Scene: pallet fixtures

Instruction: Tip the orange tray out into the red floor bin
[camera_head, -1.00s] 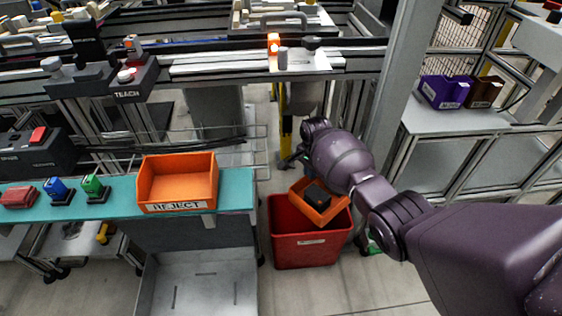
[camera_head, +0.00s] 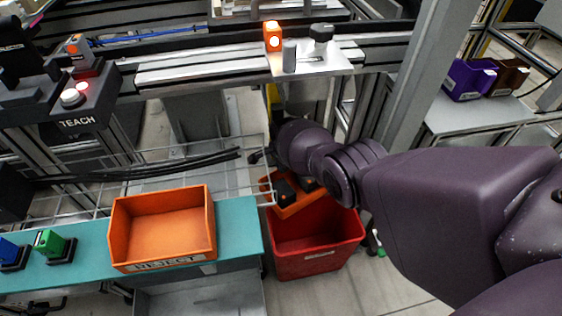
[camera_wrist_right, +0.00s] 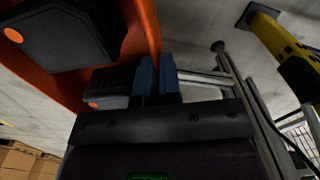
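The small orange tray (camera_head: 293,208) hangs tilted over the far left part of the red floor bin (camera_head: 318,262), partly hidden behind my right arm. Black pieces (camera_head: 285,191) are still in it. In the right wrist view, black pieces with orange dots (camera_wrist_right: 70,35) lie beside the orange tray wall (camera_wrist_right: 143,28). My right gripper (camera_wrist_right: 158,64) has its two blue fingers close together at the end of that wall, shut on it. In the head view, my wrist hides the fingers. The visible inside of the bin looks empty. My left gripper is not in view.
A larger orange REJECT bin (camera_head: 163,228) stands on the teal bench (camera_head: 238,228), left of the red bin. A wire rack (camera_head: 225,180) is close to the tray's left. A grey post (camera_head: 425,75) rises behind my right arm. Purple and brown bins (camera_head: 468,80) sit on a back shelf.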

